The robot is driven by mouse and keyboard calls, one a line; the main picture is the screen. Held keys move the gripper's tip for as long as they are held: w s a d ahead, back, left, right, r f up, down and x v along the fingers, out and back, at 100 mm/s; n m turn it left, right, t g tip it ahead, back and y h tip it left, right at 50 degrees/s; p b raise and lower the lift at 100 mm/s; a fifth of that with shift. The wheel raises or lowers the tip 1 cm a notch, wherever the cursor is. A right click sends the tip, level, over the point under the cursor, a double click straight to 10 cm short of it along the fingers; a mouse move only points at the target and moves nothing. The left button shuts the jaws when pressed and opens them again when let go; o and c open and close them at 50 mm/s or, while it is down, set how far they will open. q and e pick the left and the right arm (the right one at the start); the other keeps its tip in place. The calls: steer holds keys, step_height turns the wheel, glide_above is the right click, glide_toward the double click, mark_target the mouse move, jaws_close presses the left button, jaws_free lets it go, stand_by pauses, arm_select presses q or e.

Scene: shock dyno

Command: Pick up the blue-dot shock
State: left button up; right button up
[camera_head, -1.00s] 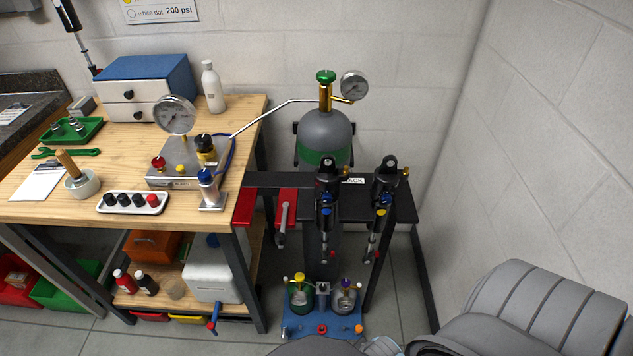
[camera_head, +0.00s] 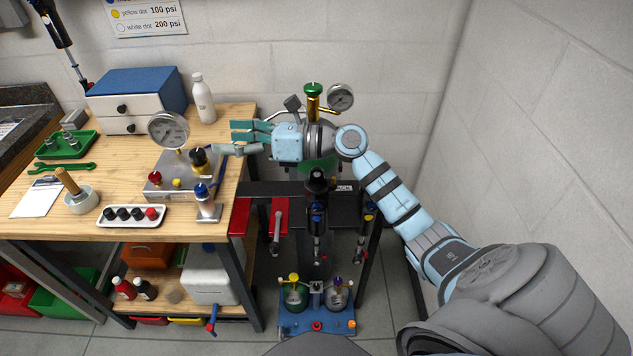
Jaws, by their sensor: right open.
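The blue-dot shock (camera_head: 317,222) hangs upright in the black rack (camera_head: 270,189). It is dark, with a blue dot partway down its body. My right gripper (camera_head: 232,140) is open and empty. My left gripper is out of view.
The gauge block (camera_head: 170,178) and a blue-topped fitting (camera_head: 205,203) stand on the wooden table (camera_head: 120,236) near my right gripper. A blue base with two small bottles (camera_head: 317,322) stands on the floor.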

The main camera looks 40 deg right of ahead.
steer(key=d+f+n+g+h, duration=0.4)
steer(key=d, duration=0.2)
steer(key=g+h, duration=0.5)
glide_toward(313, 182)
steer(key=f+b, duration=0.1)
steer(key=b, duration=0.1)
steer(key=f+b, duration=0.1)
steer(key=b, duration=0.1)
steer(key=shift+w+f+n+h, duration=0.1)
steer(key=shift+w+n+h, duration=0.2)
steer(key=shift+w+n, duration=0.1)
steer(key=x, duration=0.4)
steer(key=p+x, duration=0.1)
steer(key=x, duration=0.3)
steer(key=shift+a+f, duration=0.25)
steer(key=shift+a, duration=0.05)
steer(key=shift+w+a+f, duration=0.2)
steer(key=shift+f, duration=0.25)
jaws_close()
